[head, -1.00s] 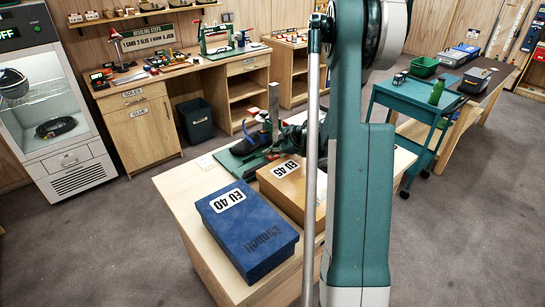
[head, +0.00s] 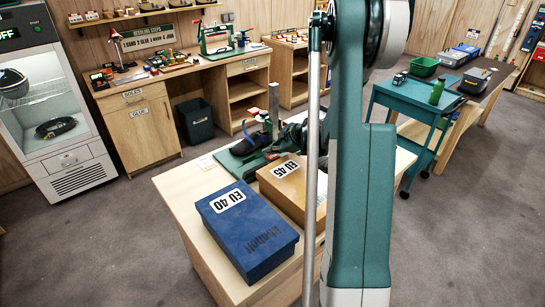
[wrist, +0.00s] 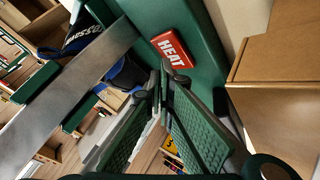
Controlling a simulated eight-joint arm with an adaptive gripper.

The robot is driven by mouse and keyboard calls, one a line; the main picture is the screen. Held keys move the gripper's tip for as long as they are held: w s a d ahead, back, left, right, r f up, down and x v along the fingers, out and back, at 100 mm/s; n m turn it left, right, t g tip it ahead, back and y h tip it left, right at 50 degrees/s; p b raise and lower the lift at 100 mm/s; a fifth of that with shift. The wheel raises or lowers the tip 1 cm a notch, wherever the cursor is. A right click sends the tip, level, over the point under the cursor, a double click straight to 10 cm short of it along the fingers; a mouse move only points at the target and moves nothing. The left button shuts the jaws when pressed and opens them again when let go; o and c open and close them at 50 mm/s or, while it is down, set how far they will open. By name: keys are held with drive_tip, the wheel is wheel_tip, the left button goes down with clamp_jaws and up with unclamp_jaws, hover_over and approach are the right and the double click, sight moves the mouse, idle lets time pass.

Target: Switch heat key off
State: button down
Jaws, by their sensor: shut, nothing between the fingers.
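The heat key (wrist: 172,49) is a red block with white HEAT lettering on a green base in the wrist view. I cannot tell from its look whether it is on or off. My gripper (wrist: 165,80) is shut and empty, its dark tips just below the key in the picture; I cannot tell whether they touch it. In the head view the green device (head: 242,163) stands at the back of the light wooden table (head: 185,187).
A blue EU 40 box (head: 250,240) and a brown EU 45 box (head: 275,188) stand on the table in front of the device. A metal upright (wrist: 65,95) and a blue shoe (wrist: 125,72) are left of my fingers in the wrist view.

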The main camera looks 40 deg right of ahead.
sight(270, 157)
drive_tip(key=shift+r, duration=0.1)
drive_tip(key=shift+r+p, duration=1.3)
drive_tip(key=shift+r, duration=1.65)
drive_tip(key=shift+a, duration=0.1)
